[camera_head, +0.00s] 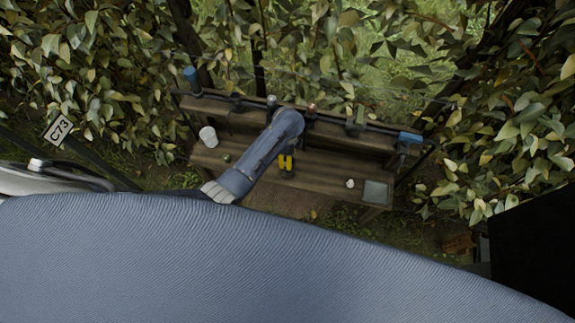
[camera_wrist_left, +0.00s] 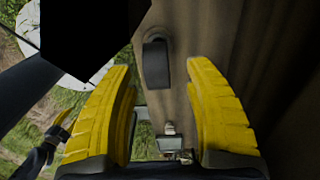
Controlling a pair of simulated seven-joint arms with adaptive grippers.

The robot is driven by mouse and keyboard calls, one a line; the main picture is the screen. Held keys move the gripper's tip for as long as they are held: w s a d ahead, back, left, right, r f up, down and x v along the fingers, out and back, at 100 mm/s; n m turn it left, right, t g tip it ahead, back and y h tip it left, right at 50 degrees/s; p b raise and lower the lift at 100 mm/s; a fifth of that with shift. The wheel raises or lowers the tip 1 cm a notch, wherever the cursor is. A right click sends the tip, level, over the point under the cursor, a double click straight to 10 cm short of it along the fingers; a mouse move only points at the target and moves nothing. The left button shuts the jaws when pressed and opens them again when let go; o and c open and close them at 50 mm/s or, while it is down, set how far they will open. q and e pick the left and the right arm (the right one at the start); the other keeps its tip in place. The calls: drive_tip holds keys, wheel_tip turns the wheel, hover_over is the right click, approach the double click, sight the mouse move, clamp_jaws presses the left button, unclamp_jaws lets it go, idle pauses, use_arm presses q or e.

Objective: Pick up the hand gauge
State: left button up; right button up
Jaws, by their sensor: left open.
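My left gripper (camera_head: 286,162) is over the middle of the wooden bench, its yellow fingers pointing down. In the left wrist view the two yellow fingers (camera_wrist_left: 160,68) are wide apart with nothing clasped. A dark rounded object (camera_wrist_left: 156,62) shows on the wood beyond the gap between the fingertips. A small grey object with a square end (camera_wrist_left: 170,142) shows lower down between the fingers. I cannot tell for sure which thing is the hand gauge. My left forearm hides part of the bench in the head view. My right gripper is not in view.
The bench (camera_head: 320,170) holds a white cup (camera_head: 208,137), a small green fruit (camera_head: 226,157), a small white object (camera_head: 350,183) and a grey square plate (camera_head: 376,193). Its back shelf carries a blue cylinder (camera_head: 191,78) and a blue tool (camera_head: 408,138). Leaves surround it.

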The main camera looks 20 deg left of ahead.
use_arm(q)
drive_tip(key=shift+s+f, duration=0.15)
drive_tip(key=shift+f, duration=2.25)
drive_tip(key=shift+c, duration=0.4)
clamp_jaws()
